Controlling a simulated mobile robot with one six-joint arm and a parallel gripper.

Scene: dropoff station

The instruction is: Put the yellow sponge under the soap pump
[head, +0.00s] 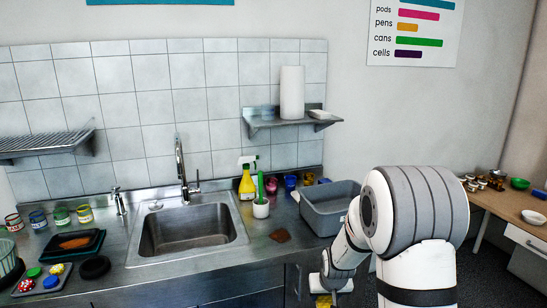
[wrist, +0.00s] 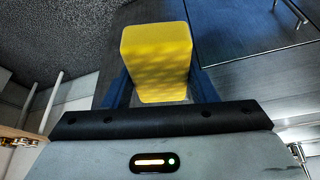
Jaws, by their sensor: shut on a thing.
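The yellow sponge (wrist: 157,65) is between the two blue fingers of my gripper (wrist: 160,88) in the wrist view, which are shut on it. In the head view a small yellow bit of the sponge (head: 323,300) shows at the bottom edge, below my arm, in front of the counter; my fingers are hidden there. The soap pump (head: 119,201) stands upright on the steel counter, left of the sink and far to the left of my gripper.
The sink (head: 190,228) with its faucet (head: 182,170) lies between my arm and the pump. A grey tub (head: 328,208), a yellow spray bottle (head: 247,183) and a white brush holder (head: 261,208) stand right of it. Tins, a dark tray (head: 73,244) and a black disc (head: 95,267) crowd the left counter.

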